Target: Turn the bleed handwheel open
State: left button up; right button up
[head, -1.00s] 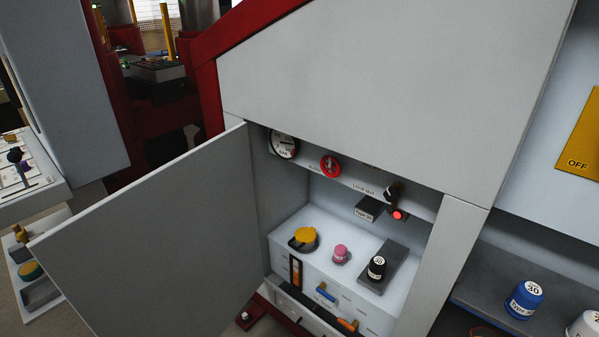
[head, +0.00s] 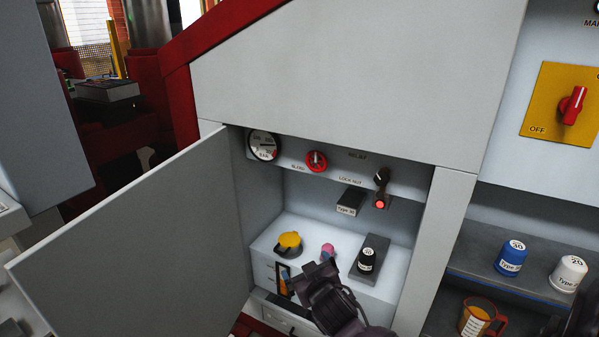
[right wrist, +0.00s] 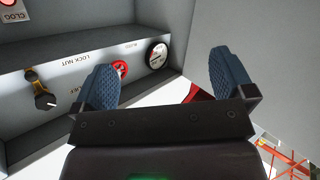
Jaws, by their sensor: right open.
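The bleed handwheel (head: 316,161) is a small red wheel on the back panel inside the open cabinet, just right of a round gauge (head: 264,145), above the label BLEED. In the right wrist view the handwheel (right wrist: 121,70) is partly hidden behind the left finger. My right gripper (head: 308,273) is at the cabinet's mouth, below and in front of the handwheel and apart from it. Its two blue fingers (right wrist: 165,82) are spread wide with nothing between them. My left gripper is not in view.
The open grey door (head: 130,225) stands left of the cabinet mouth. Space before the handwheel is clear.

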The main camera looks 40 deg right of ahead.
pick_arm(q)
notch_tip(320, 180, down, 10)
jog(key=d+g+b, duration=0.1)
jog(key=b, duration=1)
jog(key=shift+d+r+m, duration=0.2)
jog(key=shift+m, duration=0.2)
pick_arm(e)
jog(key=w+d+r+m+g+h, duration=0.3)
jog(key=w+d+r+m+h, duration=0.2)
jog(key=w+r+m, duration=0.2)
jog(key=w+d+r+m+g+h, duration=0.3)
jog(key=w+d+r+m+h, duration=0.3)
jog(key=w+r+m, duration=0.1)
jog(key=shift+w+m+g, duration=0.4)
jog(key=shift+w+m, duration=0.2)
jog(key=shift+w, duration=0.6)
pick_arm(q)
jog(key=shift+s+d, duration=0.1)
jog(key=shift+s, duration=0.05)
